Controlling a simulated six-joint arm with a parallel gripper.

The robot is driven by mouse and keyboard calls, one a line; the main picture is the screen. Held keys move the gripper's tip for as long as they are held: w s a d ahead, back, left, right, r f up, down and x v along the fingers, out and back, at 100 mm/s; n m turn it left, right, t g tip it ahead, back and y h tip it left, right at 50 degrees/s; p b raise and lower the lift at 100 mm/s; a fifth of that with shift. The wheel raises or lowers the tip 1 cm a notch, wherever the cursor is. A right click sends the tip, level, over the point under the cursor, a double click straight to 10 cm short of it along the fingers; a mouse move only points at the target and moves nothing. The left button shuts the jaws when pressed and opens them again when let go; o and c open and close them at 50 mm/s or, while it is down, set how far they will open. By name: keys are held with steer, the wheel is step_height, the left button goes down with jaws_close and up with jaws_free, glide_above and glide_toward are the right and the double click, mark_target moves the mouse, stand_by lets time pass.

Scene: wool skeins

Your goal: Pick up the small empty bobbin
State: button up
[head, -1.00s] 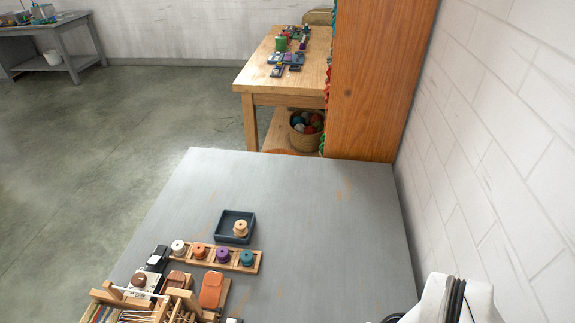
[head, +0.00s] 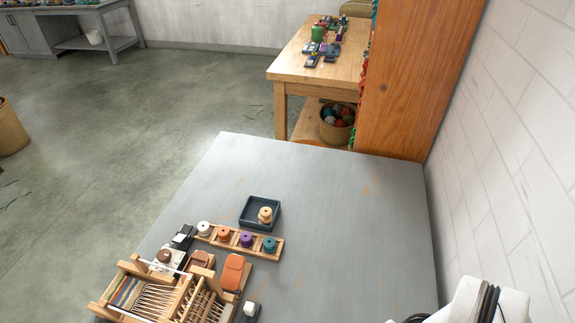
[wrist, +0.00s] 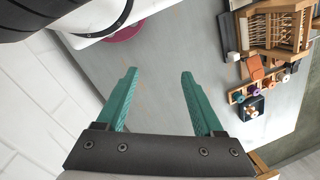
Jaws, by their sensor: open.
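A small bare wooden bobbin (head: 265,215) stands in a dark square tray (head: 246,212) on the grey table. In the wrist view the bobbin (wrist: 252,113) shows small in the dark tray (wrist: 241,104), at the right. My gripper (wrist: 158,72) is open and empty, its green fingers apart over the table, well away from the bobbin. The head view shows no gripper fingers, only a white part of my arm at the bottom right.
A wooden rack (head: 275,252) with white, orange, purple and teal spools stands in front of the tray. A small loom (head: 150,293) and an orange case (head: 233,272) lie nearer. The table (head: 350,215) is bare to the right of the tray.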

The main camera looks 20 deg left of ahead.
steer(key=shift+o, duration=0.6)
steer(key=w+f+n+t+h, duration=0.1)
steer(key=w+f+n+t, duration=0.25)
steer(key=w, duration=0.75)
steer(key=w+f+n+t, duration=0.3)
steer(key=w+f, duration=0.1)
steer(key=w, duration=0.7)
steer(key=n+t+y, duration=0.3)
steer(key=n+y, duration=0.5)
steer(key=y, duration=0.1)
glide_toward(266, 212)
steer(key=x, duration=1)
steer(key=shift+w, duration=0.15)
jaws_close()
